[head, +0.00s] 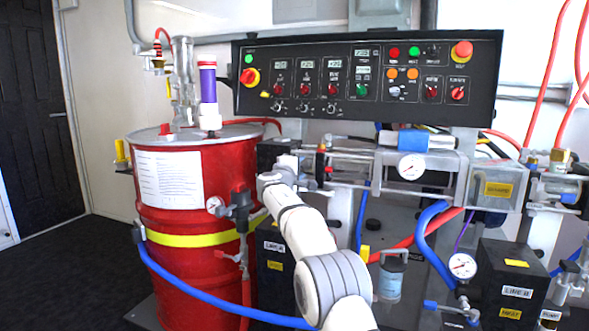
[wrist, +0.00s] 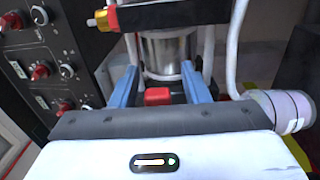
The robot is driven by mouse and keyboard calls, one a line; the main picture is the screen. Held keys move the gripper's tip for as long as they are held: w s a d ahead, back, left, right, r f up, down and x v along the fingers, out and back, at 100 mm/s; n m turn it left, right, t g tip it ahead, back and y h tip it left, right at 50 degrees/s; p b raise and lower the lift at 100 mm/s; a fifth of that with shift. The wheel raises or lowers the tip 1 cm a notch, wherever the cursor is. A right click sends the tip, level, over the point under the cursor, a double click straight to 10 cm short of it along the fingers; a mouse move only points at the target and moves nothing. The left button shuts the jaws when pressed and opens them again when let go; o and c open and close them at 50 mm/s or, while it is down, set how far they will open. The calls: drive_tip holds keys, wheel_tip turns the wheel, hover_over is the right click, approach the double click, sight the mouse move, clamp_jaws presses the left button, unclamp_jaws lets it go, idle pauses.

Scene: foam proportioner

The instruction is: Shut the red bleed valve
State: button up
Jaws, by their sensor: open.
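A small red block-shaped part (wrist: 158,96), which looks like the red bleed valve's handle, shows in the wrist view. It lies between the two blue-grey fingers of my gripper (wrist: 159,72). The fingers stand apart on either side of it, and I see no clear contact. The handle's lower end is hidden behind the dark gripper body. In the head view, my white arm reaches up to the pump area beside the drum, where a small red part (head: 320,161) shows near the arm's end. My fingers are hard to make out there.
A shiny metal cylinder (wrist: 165,52) stands just beyond the fingers, with pale pipes beside it and a brass fitting (wrist: 112,18) above left. The black control panel (head: 365,80) is close by. A red drum (head: 180,260) stands left; hoses and gauges crowd the right.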

drive_tip(key=b+v, duration=0.1)
drive_tip(key=v, duration=0.6)
drive_tip(key=shift+s, duration=0.35)
drive_tip(key=shift+a, duration=0.1)
drive_tip(key=s+d+r+m+g+p, duration=0.3)
drive_tip(key=s+d+r+g+p, duration=0.15)
drive_tip(key=s+d+p, duration=0.5)
drive_tip(key=s+d+r+m+g+p, duration=0.4)
drive_tip(key=s+d+r+p, duration=0.2)
drive_tip(key=s+d+p, duration=0.3)
drive_tip(key=s+r+m+g+y+p, duration=0.2)
drive_tip(key=s+p, duration=0.7)
drive_tip(key=s, duration=0.8)
drive_tip(key=s+d+r+m+g+y+p, duration=0.1)
drive_tip(key=s+p, duration=0.8)
drive_tip(key=s, duration=0.9)
drive_tip(key=r+m+g+y, duration=0.1)
drive_tip(key=m+g+y, duration=0.1)
drive_tip(key=m+g, duration=0.1)
drive_tip(key=shift+m+y, duration=0.4)
drive_tip(key=shift+m, duration=0.1)
drive_tip(key=shift+s+d, duration=0.1)
drive_tip(key=shift+d, duration=0.05)
